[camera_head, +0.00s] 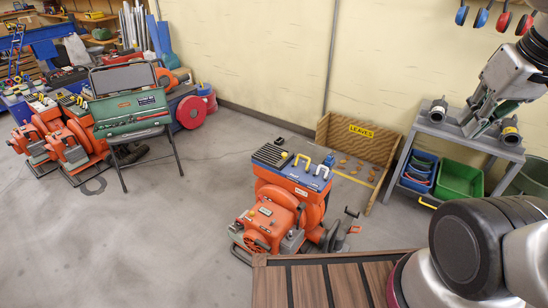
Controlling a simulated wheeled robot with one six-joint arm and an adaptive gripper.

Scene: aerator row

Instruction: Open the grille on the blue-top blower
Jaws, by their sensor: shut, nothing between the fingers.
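The blue-top blower (302,178) stands on the floor at the picture's centre, with an orange body and engine. A dark slatted grille (271,155) lies on the left of its top and looks flat. A yellow handle (301,160) and a pale handle (322,171) stand up from the blue top. A dark crank (349,213) shows at its right side. My gripper (471,124) is at the upper right, over the grey cart, well apart from the blower. It is shut and empty, pointing down and left.
A wooden deck (335,285) edges the front. The grey cart (455,132) holds blue and green bins. A wooden bay with a LEAVES sign (361,130) stands by the wall. A chair bears a green case (130,113). More orange blowers (70,140) stand left. The left-centre floor is clear.

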